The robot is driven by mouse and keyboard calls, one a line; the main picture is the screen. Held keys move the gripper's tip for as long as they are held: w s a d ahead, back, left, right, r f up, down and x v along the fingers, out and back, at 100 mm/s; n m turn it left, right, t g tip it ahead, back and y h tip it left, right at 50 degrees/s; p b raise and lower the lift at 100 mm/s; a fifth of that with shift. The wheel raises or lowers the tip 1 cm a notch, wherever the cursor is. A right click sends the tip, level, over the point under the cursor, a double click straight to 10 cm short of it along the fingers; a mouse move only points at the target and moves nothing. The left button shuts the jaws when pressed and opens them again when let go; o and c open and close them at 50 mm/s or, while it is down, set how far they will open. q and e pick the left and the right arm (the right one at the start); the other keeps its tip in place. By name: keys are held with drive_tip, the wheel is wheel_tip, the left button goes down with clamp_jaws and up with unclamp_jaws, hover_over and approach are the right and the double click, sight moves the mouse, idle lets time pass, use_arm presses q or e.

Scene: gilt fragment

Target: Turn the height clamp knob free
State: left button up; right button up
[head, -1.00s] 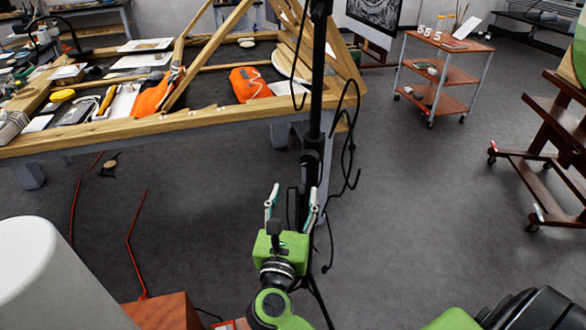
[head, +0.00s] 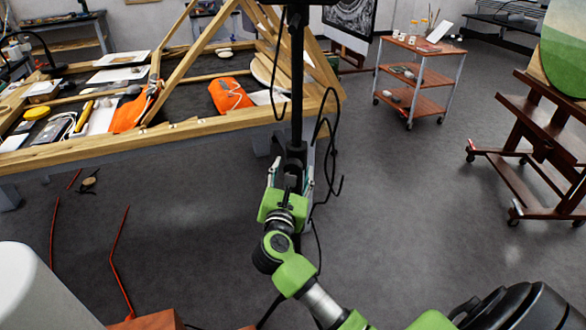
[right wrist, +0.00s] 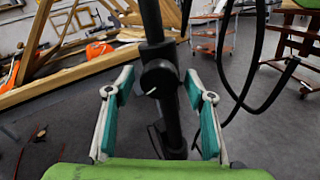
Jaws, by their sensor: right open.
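A black upright stand pole (head: 297,90) rises in front of my right arm, with a dark clamp collar on it. The height clamp knob (right wrist: 158,80) shows in the right wrist view as a dark round shape with a small white mark, on the pole. My right gripper (head: 290,173) is open, its two fingers (right wrist: 160,88) spread to the left and right of the knob, with visible gaps on both sides. In the head view the knob is hard to make out between the fingers. My left gripper is not in view.
Black cables (head: 330,150) hang in loops right of the pole. A wooden-framed worktable (head: 200,130) with tools and orange cloths stands behind and left. A trolley (head: 420,85) and a brown easel (head: 545,150) stand right. Grey floor between is clear.

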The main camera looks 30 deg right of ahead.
drive_tip(key=shift+w+d, duration=0.35)
drive_tip(key=c, duration=1.1)
